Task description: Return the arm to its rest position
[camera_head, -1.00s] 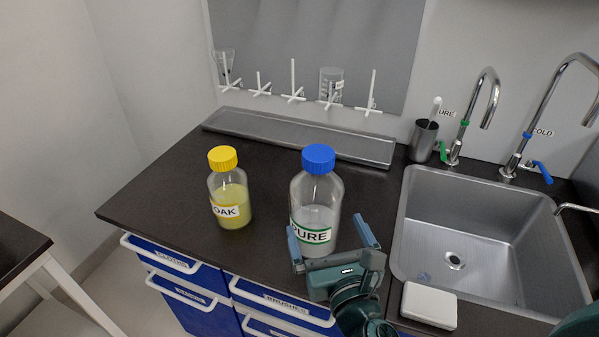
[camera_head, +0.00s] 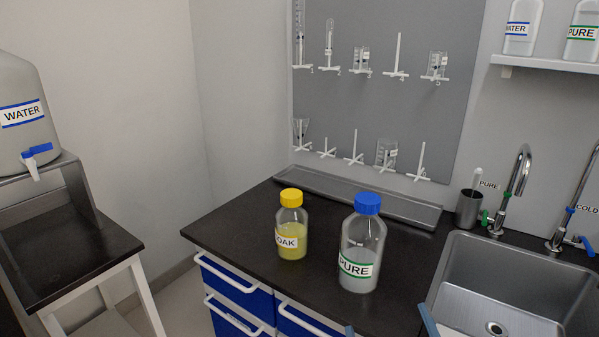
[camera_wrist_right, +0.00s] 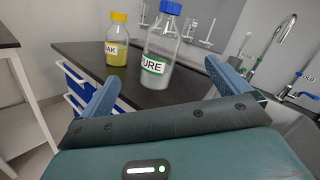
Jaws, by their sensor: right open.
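My right gripper (camera_head: 388,326) shows only its blue fingertips at the bottom edge of the head view, in front of the PURE bottle. In the right wrist view its fingers (camera_wrist_right: 160,80) are spread wide with nothing between them. The PURE bottle (camera_head: 361,255), clear with a blue cap, stands upright on the dark counter (camera_head: 235,232), apart from the fingers. It also shows beyond the fingers in the right wrist view (camera_wrist_right: 158,50). The OAK bottle (camera_head: 291,228), with yellow liquid and a yellow cap, stands upright to its left. My left gripper is not in view.
The sink (camera_head: 510,290) and its taps (camera_head: 518,180) are at the right. A metal tray (camera_head: 360,197) lies along the wall under a pegboard with glassware. A WATER tank (camera_head: 25,115) stands on a side table at the left. Blue drawers (camera_head: 238,288) are below the counter.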

